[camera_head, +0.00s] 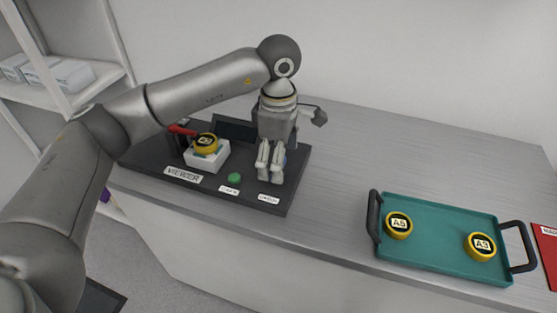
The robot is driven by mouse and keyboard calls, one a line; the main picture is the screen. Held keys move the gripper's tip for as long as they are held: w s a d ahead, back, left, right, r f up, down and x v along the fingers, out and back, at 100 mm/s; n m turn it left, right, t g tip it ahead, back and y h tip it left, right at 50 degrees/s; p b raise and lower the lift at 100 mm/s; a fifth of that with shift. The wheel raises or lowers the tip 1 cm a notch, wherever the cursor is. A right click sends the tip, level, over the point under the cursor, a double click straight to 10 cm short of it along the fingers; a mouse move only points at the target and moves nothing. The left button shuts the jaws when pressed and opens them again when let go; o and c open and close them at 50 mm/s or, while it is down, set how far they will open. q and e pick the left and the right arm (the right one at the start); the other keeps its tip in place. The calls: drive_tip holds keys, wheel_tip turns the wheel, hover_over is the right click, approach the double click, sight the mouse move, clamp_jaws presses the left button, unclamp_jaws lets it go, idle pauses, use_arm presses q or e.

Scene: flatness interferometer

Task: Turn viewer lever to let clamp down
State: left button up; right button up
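The viewer (147,164) is a dark base plate with a "VIEWER" label on the left of the counter. A red bar (183,130) on a dark post sits at its back left; I cannot tell whether it is the lever or the clamp. A yellow-rimmed disc (206,143) marked A5 rests on a white block (209,160) beside it. My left gripper (269,172) points down over the plate's right part, its fingers close together. A small bluish part shows partly behind them; what lies between the fingers is hidden. My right gripper is out of view.
A green button (234,177) and small labels sit at the plate's front. A teal tray (438,238) with dark handles holds two yellow discs (398,225) (480,246) at the right. A red mat (547,250) lies at the far right. The counter between viewer and tray is clear.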

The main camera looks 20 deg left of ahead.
use_arm(q)
wheel_tip(320, 180, up, 11)
drive_tip(key=shift+f, duration=0.2)
drive_tip(key=shift+f, duration=0.1)
idle(0.4)
